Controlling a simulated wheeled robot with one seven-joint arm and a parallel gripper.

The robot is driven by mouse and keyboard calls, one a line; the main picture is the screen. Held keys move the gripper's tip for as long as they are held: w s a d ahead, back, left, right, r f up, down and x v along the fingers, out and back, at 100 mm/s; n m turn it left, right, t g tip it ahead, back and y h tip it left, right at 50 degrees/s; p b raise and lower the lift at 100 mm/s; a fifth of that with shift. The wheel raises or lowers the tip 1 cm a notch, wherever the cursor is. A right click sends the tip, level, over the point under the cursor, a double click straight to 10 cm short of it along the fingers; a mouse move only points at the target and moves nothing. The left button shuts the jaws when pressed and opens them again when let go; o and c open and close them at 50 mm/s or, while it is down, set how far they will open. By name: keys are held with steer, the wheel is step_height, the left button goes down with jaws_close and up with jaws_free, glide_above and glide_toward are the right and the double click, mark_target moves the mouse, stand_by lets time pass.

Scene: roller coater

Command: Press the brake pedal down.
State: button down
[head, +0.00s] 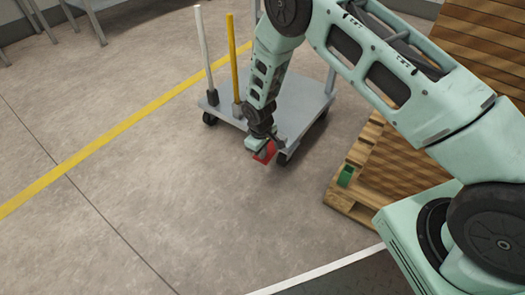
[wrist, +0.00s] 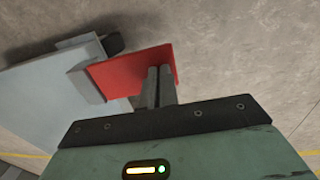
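The brake pedal is a flat red plate (wrist: 128,73) on a grey bracket at the edge of the cart in the wrist view. In the head view the red pedal (head: 267,152) shows low at the cart's near corner, partly hidden by my gripper. The grey cart (head: 302,98) stands on dark casters. My gripper (wrist: 161,72) has its two fingers together with nothing between them. The fingertips overlap the pedal's right part in the wrist view; I cannot tell if they touch it.
A yellow post (head: 233,60) and a white post (head: 204,50) stand on the cart's left side. A wooden pallet (head: 352,205) with stacked boards and a green block (head: 346,176) is to the right. The floor to the left is clear, with a yellow line.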

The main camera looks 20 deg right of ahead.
step_height(320, 180, up, 14)
steer(key=s+a+p, duration=0.1)
steer(key=p, duration=0.7)
steer(key=shift+s+a, duration=0.15)
steer(key=shift+a, duration=0.2)
steer(key=s+a+r+y, duration=0.1)
steer(key=s+a+r, duration=0.3)
steer(key=s+r, duration=0.5)
steer(key=s+a+r+y, duration=0.1)
steer(key=s+a+r, duration=0.25)
steer(key=r, duration=0.85)
steer(key=s+d+r+p, duration=0.1)
steer(key=s+d+r, duration=0.1)
steer(key=s+r, duration=0.5)
steer(key=s+d+r, duration=0.2)
steer(key=s+r, duration=0.1)
steer(key=s, duration=0.8)
step_height(320, 180, up, 38)
steer(key=s+p, duration=0.1)
steer(key=p, duration=3.7)
steer(key=shift+h, duration=0.4)
steer(key=shift+f, duration=0.1)
